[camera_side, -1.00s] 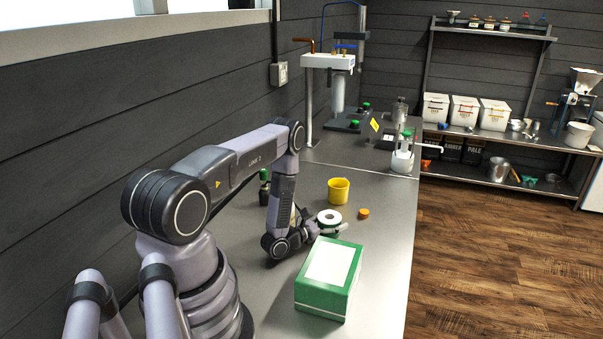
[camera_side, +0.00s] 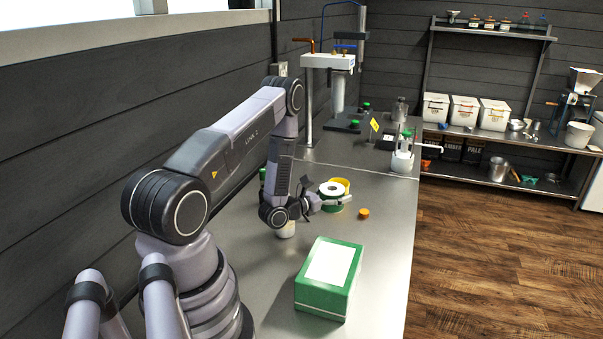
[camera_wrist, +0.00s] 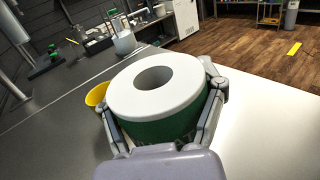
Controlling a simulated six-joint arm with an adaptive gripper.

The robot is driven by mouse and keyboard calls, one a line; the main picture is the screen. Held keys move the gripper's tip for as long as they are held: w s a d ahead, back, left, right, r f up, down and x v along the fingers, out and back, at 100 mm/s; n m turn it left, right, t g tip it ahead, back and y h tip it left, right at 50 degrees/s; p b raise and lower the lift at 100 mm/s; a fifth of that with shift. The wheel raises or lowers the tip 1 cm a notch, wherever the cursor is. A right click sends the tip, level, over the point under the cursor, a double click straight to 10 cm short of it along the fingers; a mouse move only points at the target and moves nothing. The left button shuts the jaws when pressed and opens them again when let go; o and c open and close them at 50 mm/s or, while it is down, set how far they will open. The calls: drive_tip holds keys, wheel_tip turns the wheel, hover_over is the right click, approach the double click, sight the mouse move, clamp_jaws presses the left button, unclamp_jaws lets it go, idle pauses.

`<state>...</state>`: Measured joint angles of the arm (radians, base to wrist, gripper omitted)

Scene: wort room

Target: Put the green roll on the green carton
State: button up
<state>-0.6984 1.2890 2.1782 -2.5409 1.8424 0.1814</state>
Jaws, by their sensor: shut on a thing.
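The green roll (camera_side: 331,189) has a white top face with a hole in its middle. My gripper (camera_side: 327,201) is shut on the roll and holds it upright above the bench, in front of the yellow cup in the side view. In the wrist view the roll (camera_wrist: 158,95) fills the middle, with a finger of my gripper (camera_wrist: 163,118) on each side of it. The green carton (camera_side: 329,280) stands on the bench nearer the side camera, with a white panel on its top. The roll is apart from the carton, beyond it.
A yellow cup (camera_side: 345,183) stands partly hidden behind the roll. An orange cap (camera_side: 364,214) lies to its right. A white-bodied container (camera_side: 287,230) is partly hidden under my wrist. Bench (camera_side: 385,235) right of the carton is clear up to its edge.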

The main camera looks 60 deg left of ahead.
drive_tip(key=s+d+r+m+g+h, duration=0.1)
drive_tip(key=d+r+m+g+h, duration=0.2)
drive_tip(key=d+h, duration=0.35)
drive_tip(key=s+d+r+m+h, duration=0.2)
drive_tip(key=d+m+h, duration=0.4)
drive_tip(key=d, duration=0.1)
drive_tip(key=m+g+h, duration=0.7)
drive_tip(key=g, duration=0.2)
hover_over(338, 267)
drive_tip(key=shift+a+f, duration=0.1)
drive_tip(key=shift+f, duration=2.5)
drive_tip(key=shift+f, duration=0.15)
drive_tip(key=o, duration=1.2)
